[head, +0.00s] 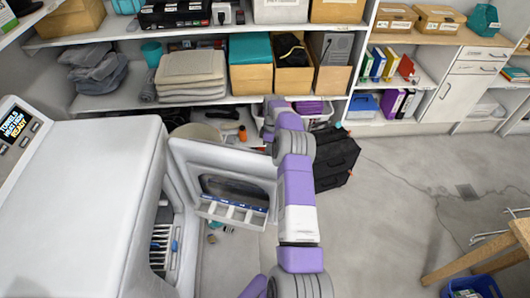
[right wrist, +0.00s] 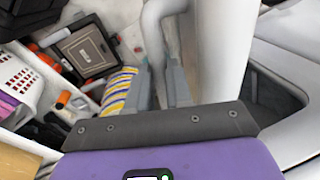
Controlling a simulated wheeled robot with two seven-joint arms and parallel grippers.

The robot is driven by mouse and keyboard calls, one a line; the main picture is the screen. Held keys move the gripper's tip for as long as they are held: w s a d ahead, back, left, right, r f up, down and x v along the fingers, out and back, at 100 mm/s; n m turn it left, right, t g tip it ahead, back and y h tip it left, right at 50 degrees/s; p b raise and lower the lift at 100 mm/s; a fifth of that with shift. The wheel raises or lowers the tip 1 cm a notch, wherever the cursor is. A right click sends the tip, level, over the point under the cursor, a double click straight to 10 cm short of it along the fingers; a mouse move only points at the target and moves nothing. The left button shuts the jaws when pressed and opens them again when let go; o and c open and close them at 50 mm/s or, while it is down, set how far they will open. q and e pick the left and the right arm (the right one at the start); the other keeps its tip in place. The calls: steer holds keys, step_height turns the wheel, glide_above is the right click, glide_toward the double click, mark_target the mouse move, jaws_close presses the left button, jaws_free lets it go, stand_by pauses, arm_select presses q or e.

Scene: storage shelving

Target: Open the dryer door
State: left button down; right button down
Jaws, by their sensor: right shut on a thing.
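The white dryer (head: 85,205) stands at the left in the head view. Its door (head: 185,152) is swung out from the front, leaving a visible gap to the dryer body. The door has a dark window and small panels along its lower edge. My right arm reaches past the door's right edge, and its gripper is mostly hidden there. In the right wrist view, my right gripper (right wrist: 164,88) is shut on a white curved bar, the door handle (right wrist: 160,25), beside the white door panel (right wrist: 218,50). My left gripper is not in view.
Shelves with folded cloths (head: 190,72) and boxes (head: 250,78) stand behind the door. A black case (head: 335,155) is on the floor right of my arm. A wooden table (head: 480,255) and blue bin (head: 470,288) are at the lower right. The middle-right floor is clear.

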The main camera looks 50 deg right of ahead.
steer(key=shift+w+a, duration=0.1)
steer(key=shift+w, duration=0.05)
steer(key=c, duration=1)
jaws_free()
steer(key=shift+c, duration=0.2)
step_height(320, 180, up, 7)
steer(key=d+p, duration=0.1)
steer(key=shift+w+d+r, duration=0.2)
steer(key=shift+w, duration=0.05)
